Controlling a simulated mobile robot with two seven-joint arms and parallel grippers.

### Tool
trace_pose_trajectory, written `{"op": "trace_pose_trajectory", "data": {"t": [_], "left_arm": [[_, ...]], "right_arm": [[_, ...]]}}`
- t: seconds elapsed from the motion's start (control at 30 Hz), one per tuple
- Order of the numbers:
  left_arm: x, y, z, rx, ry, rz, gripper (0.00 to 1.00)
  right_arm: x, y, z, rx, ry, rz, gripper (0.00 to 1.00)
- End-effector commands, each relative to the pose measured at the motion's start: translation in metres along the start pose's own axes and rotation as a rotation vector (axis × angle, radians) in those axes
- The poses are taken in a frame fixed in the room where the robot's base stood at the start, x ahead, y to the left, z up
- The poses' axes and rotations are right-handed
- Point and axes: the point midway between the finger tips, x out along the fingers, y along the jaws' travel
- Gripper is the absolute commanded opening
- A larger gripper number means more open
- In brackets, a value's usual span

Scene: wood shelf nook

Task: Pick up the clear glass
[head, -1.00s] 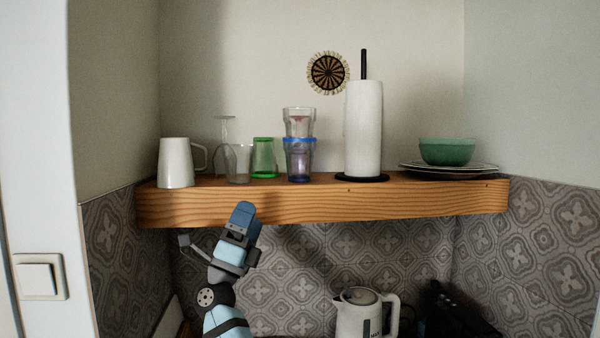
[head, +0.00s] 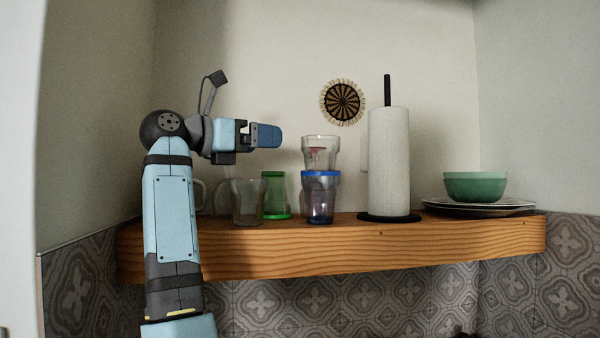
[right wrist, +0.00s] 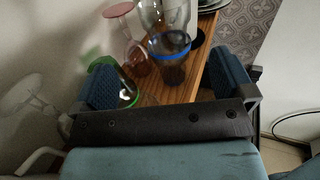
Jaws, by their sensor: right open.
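A clear glass (head: 320,152) stands upright, stacked on a blue-rimmed glass (head: 318,200) on the wooden shelf. In the right wrist view the clear glass (right wrist: 163,12) shows at the top, above the blue-rimmed glass (right wrist: 170,62). Another clear glass (head: 245,203) stands on the shelf further left, below my right gripper. My right gripper (head: 272,135) is open and empty, just left of the stacked clear glass at about its height. Its two fingers are spread apart in the right wrist view (right wrist: 168,86). My left gripper is out of view.
A green glass (head: 277,195) stands left of the stack. A paper towel roll (head: 390,165) stands close on its right. A green bowl (head: 474,187) sits on plates at the right. My arm partly hides a white mug. The space above the shelf (head: 330,255) is open.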

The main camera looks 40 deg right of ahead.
Motion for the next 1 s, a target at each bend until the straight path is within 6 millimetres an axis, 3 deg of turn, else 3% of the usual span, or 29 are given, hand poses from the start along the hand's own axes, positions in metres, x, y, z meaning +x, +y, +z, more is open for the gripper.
{"op": "trace_pose_trajectory", "data": {"t": [0.17, 0.37, 0.5, 0.73, 1.0], "left_arm": [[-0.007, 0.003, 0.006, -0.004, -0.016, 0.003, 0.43], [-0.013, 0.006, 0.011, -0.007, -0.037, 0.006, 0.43], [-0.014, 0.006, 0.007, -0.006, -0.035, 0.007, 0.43], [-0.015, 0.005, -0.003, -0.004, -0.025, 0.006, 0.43], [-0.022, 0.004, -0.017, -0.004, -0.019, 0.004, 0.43]], "right_arm": [[0.017, -0.001, 0.002, 0.003, 0.004, -0.003, 1.00], [0.057, -0.001, 0.003, 0.003, 0.002, -0.004, 1.00], [0.077, -0.001, 0.002, 0.002, 0.002, -0.002, 1.00], [0.094, -0.002, 0.002, 0.003, 0.001, -0.002, 1.00], [0.132, -0.003, -0.001, 0.002, 0.002, -0.002, 1.00]]}}
